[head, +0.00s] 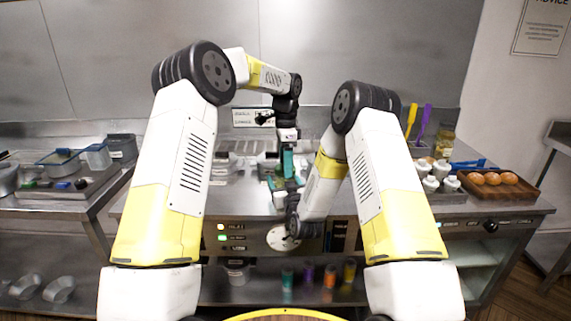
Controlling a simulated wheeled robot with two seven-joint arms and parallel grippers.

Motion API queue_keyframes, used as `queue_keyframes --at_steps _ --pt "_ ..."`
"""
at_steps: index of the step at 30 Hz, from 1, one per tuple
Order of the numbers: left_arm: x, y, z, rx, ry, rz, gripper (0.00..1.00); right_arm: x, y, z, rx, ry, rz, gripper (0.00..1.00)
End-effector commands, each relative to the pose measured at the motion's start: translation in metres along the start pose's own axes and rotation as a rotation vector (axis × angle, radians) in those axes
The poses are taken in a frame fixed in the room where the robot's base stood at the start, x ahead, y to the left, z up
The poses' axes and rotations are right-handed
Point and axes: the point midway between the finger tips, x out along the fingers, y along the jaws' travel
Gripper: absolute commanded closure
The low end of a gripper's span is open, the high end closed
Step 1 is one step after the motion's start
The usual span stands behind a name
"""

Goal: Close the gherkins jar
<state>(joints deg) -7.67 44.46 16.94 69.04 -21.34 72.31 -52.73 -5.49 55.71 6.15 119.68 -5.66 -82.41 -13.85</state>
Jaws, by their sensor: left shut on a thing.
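My left gripper (285,182) hangs down over the middle of the steel counter, at the end of the left arm. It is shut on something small. The thing between its fingers is too small and too covered to name. A small glass jar (445,141) with yellowish-green contents stands at the back right of the counter, well away from the left gripper. It may be the gherkins jar; its top is too small to read as open or closed. My right arm bends down in front of the counter's middle, and I cannot make out its gripper.
A wooden tray (500,189) with several round brown buns lies on the right. Several white-topped bottles (431,184) and purple and yellow utensils (425,122) stand near it. Metal pans are behind the left gripper. A left side table (60,203) holds tubs and a tray.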

Motion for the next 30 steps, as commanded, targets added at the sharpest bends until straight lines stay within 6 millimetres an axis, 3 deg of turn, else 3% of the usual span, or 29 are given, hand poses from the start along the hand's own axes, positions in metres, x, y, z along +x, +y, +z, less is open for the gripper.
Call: queue_keyframes --at_steps 24,27,30 --pt "0.0006 0.0002 0.0028 1.897 -0.003 -0.004 0.76 -0.0005 -0.0004 0.0003 0.000 -0.001 -0.001 1.00" --pt "0.0002 0.0003 0.0029 2.029 -0.004 -0.004 0.76 -0.0005 -0.0005 0.0003 0.000 -0.001 -0.001 1.00" --pt "0.0001 0.0004 0.0027 2.019 -0.005 -0.004 0.76 -0.0005 -0.0005 0.0003 0.000 -0.001 -0.001 1.00"
